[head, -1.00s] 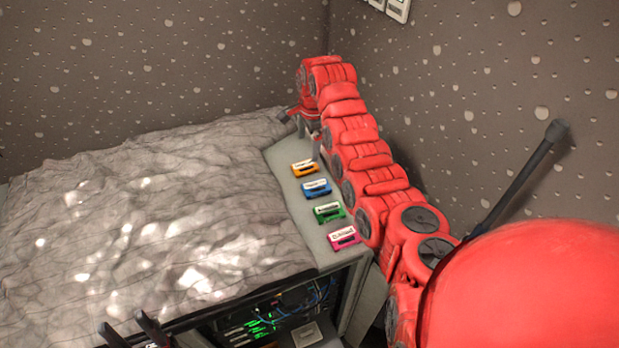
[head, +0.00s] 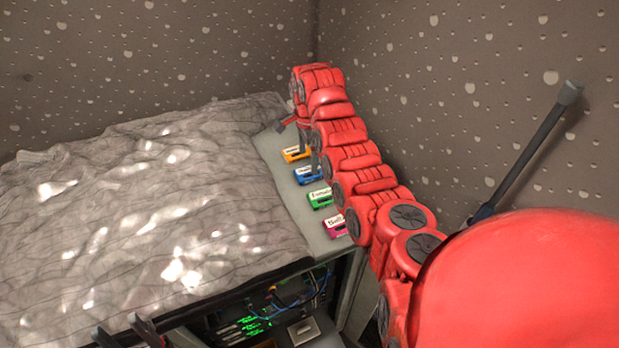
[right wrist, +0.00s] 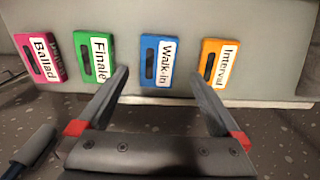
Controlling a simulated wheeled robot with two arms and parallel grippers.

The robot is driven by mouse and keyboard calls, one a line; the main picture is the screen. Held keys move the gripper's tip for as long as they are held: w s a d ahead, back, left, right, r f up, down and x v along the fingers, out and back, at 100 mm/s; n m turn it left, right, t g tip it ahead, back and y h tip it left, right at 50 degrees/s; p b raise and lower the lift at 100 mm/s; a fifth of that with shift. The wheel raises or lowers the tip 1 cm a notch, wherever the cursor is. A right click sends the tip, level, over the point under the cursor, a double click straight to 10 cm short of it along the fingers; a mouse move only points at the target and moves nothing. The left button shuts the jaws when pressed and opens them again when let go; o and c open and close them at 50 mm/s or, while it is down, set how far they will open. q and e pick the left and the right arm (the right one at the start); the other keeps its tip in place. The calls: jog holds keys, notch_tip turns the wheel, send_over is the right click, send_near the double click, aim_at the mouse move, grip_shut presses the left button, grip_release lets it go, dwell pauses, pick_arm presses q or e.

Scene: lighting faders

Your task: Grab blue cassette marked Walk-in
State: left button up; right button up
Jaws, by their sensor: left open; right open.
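The blue cassette (right wrist: 156,62) has a white label reading Walk-in and lies on a grey ledge, between the green and orange cassettes. My left gripper (head: 117,326) is open and empty at the bottom left of the head view, far from the cassettes.
An orange cassette (right wrist: 219,65) marked Interval, a green one (right wrist: 97,59) marked Finale and a pink one (right wrist: 41,57) marked Ballad share the ledge. A crumpled grey cover (head: 120,220) lies left of them. A speckled wall (head: 430,90) stands close behind my right arm.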

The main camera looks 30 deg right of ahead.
aim_at(310, 174)
jog(key=f, duration=0.5)
jog(key=shift+s+d+f, duration=0.15)
jog(key=shift+d, duration=0.05)
jog(key=c, duration=1.4)
